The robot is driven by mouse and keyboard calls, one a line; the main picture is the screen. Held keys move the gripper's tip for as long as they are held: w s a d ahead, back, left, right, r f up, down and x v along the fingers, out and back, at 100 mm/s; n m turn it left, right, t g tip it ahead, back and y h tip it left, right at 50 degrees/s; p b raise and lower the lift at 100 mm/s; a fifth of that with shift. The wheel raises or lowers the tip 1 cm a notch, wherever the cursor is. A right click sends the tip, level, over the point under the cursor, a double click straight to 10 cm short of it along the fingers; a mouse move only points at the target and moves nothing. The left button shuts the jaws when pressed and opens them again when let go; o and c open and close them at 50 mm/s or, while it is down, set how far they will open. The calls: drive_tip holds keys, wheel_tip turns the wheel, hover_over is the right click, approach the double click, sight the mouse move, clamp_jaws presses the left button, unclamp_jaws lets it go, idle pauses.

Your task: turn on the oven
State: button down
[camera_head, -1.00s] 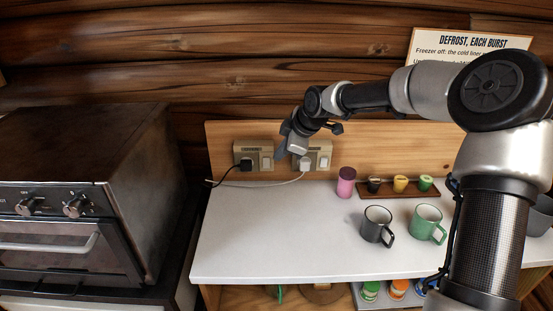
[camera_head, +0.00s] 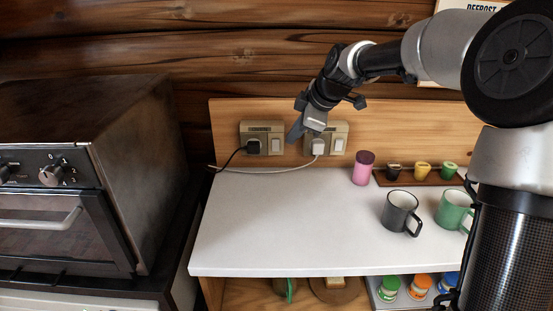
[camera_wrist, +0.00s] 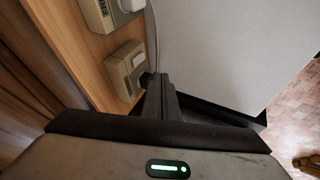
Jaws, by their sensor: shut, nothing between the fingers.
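The oven (camera_head: 75,190) is a dark metal box at the left of the head view, with a knob (camera_head: 52,172) and a door handle. Two beige wall sockets are on the wooden backboard. The left socket (camera_head: 262,129) holds a black plug (camera_head: 254,147) and has a white rocker switch (camera_head: 276,145). The right socket (camera_head: 326,129) holds a white plug (camera_head: 318,147) and has a switch (camera_head: 338,145). My gripper (camera_head: 293,137) is shut and empty, between the sockets, close to the left switch. In the wrist view my fingers (camera_wrist: 158,84) point towards a socket (camera_wrist: 122,66); contact is unclear.
A white counter (camera_head: 285,225) below is mostly clear. A pink shaker (camera_head: 363,168), dark mug (camera_head: 400,212), green mug (camera_head: 454,210) and small cups on a wooden tray (camera_head: 440,178) stand at its right. A pale cord (camera_head: 270,171) runs along the backboard.

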sight(276, 145)
drive_tip(key=shift+r, duration=0.15)
drive_tip(key=w+a+f, duration=0.3)
drive_tip(key=w+f, duration=0.5)
drive_tip(key=shift+w+a+f, duration=0.15)
drive_tip(key=shift+a+f, duration=0.2)
idle(0.5)
drive_tip(key=shift+w+f+t+b, duration=0.15)
drive_tip(key=shift+t+b, duration=0.25)
drive_tip(key=shift+b, duration=0.35)
